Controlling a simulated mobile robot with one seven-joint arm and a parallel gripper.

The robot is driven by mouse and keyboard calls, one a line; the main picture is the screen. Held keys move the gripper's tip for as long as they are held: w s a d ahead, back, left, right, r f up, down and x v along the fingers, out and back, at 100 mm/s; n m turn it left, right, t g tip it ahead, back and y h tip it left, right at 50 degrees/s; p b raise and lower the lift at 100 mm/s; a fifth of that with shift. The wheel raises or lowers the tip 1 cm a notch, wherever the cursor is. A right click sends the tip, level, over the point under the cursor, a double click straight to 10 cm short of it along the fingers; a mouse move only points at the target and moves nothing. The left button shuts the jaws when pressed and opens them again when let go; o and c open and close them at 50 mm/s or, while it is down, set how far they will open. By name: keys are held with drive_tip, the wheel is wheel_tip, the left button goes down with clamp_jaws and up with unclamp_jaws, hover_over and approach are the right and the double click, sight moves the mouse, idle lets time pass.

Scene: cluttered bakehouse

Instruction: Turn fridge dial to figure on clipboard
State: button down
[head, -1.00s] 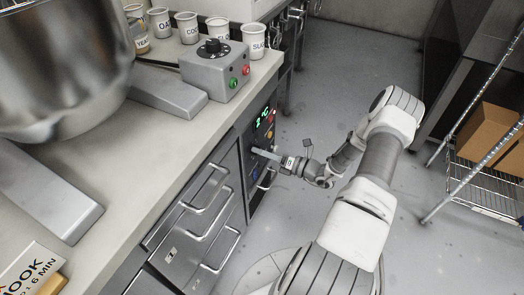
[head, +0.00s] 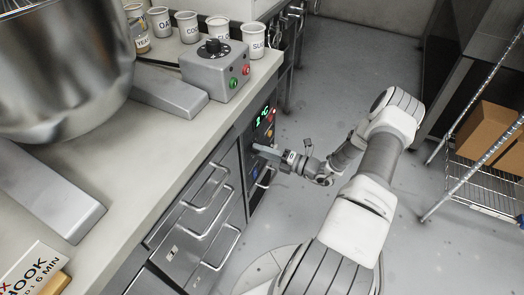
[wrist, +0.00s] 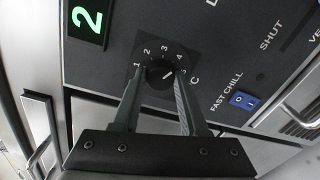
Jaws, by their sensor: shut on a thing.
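The fridge dial (wrist: 159,71) is a small dark round knob on the black control panel, with the figures 1 to 5 around it. A short white mark shows on the knob, but I cannot tell which figure it points to. My gripper (wrist: 160,76) is shut on the dial, with one finger on each side. In the head view my gripper (head: 262,152) reaches the fridge panel from the right and hides the dial. The green display (wrist: 87,20) reads 2; it also shows in the head view (head: 263,115). No clipboard is seen in either view.
A blue fast chill switch (wrist: 243,100) and a vent (wrist: 301,117) lie right of the dial. Drawers with bar handles (head: 205,187) stand left of the panel. A wire rack (head: 480,170) stands at right. The floor behind my arm is clear.

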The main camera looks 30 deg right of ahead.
drive_tip(key=shift+c, duration=2.2)
unclamp_jaws()
drive_tip(key=p+v, duration=0.2)
drive_tip(key=v, duration=1.5)
drive_tip(key=shift+s, duration=0.25)
